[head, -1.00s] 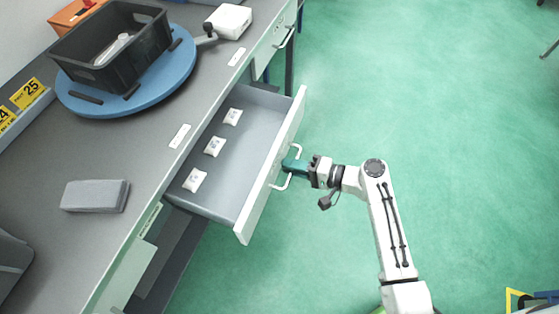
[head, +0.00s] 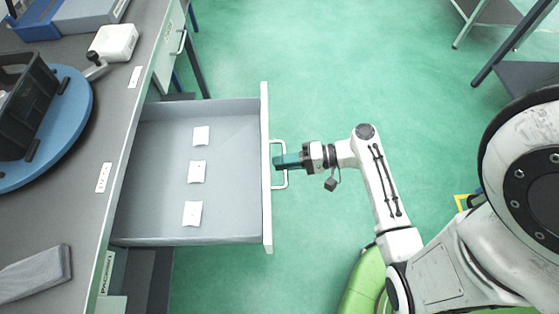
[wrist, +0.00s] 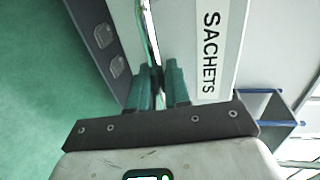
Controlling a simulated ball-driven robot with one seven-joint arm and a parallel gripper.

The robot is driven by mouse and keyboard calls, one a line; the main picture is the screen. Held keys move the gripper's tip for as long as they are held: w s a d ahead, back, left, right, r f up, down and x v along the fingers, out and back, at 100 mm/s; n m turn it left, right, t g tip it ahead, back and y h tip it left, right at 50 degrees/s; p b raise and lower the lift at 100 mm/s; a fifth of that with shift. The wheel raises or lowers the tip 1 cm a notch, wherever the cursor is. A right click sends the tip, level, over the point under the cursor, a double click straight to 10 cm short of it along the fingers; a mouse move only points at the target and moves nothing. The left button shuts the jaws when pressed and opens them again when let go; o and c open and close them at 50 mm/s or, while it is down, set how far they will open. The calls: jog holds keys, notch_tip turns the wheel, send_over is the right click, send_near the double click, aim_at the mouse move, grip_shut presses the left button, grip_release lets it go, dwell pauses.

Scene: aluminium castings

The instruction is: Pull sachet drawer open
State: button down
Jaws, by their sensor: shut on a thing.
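The sachet drawer (head: 230,120) stands well out from the bench in the head view, with three white sachets (head: 196,172) in a row on its floor. Its front panel (head: 266,215) carries a pale bar handle (head: 285,150). My gripper (head: 284,161) is shut on the handle's middle from the outer side. In the wrist view my green fingers (wrist: 160,88) close around the shiny handle bar (wrist: 152,40), beside the label reading SACHETS (wrist: 211,50).
The grey bench top (head: 75,210) runs along the left, with a black crate (head: 20,105) on a blue turntable (head: 75,115), a white box (head: 113,41) and a grey block (head: 35,273). Another drawer handle (head: 181,41) is farther along.

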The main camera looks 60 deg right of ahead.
jog(key=c, duration=1.2)
grip_release()
jog(key=shift+c, duration=0.2)
jog(key=v, duration=1)
jog(key=shift+s+d+b, duration=0.2)
jog(key=shift+s+b, duration=0.15)
jog(key=shift+b, duration=0.1)
